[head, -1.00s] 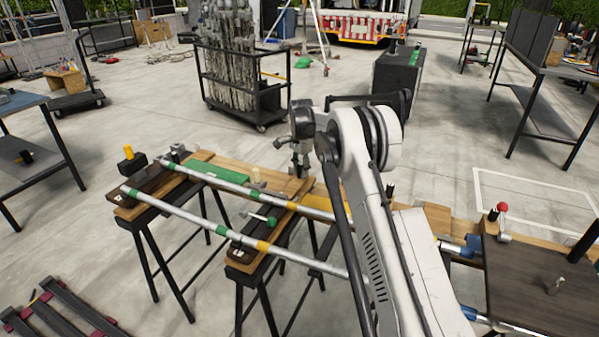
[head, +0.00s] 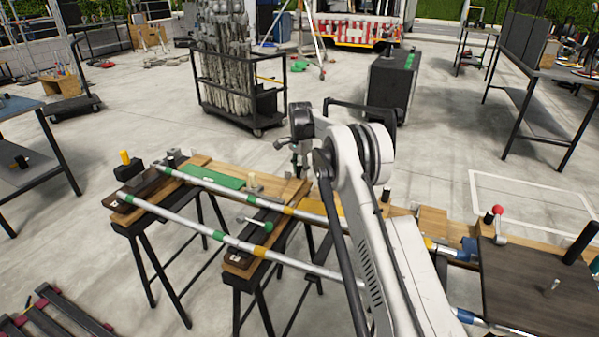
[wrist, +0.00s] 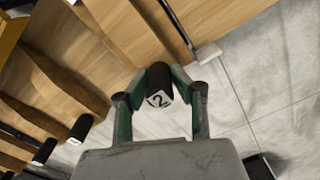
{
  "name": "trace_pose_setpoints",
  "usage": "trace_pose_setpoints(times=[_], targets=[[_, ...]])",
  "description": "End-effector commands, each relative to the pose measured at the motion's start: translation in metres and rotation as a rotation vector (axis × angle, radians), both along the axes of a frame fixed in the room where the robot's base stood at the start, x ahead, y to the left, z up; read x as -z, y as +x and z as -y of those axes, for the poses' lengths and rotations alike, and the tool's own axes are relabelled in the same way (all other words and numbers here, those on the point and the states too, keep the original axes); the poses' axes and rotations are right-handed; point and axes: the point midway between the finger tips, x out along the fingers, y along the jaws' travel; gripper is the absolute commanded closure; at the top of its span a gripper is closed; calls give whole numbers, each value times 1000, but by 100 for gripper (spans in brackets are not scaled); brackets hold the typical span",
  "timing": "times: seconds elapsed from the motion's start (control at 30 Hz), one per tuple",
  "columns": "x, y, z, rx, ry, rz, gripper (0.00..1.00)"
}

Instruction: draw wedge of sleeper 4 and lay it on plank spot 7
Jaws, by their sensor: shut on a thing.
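My gripper (wrist: 160,108) is shut on a small dark block with a white end tag reading 2 (wrist: 158,88), which I take to be a wedge. The block sits between the two green-padded fingers, and its far end is hidden. In the head view my gripper (head: 283,144) is small, raised behind the plank and turned to the left. The wooden plank (head: 430,222) runs behind the silver track tubes (head: 215,239). Dark sleepers (head: 258,232) lie under the tubes on trestles. I cannot read the sleeper or spot numbers.
In the wrist view, dark pieces with white tags (wrist: 80,128) stick out at the left. A T-handled green-knobbed tool (head: 268,227) is on the track. A dark board (head: 520,285) with a red-knobbed lever (head: 498,211) is at right. A cart (head: 245,112) stands behind.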

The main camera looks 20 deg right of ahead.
Motion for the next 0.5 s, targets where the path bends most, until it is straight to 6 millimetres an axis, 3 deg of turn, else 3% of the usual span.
trace_pose_setpoints(times=[0.27,0.5], targets=[[-1,0,0,0,0,0,97],[-18,0,0,0,0,0,97]])
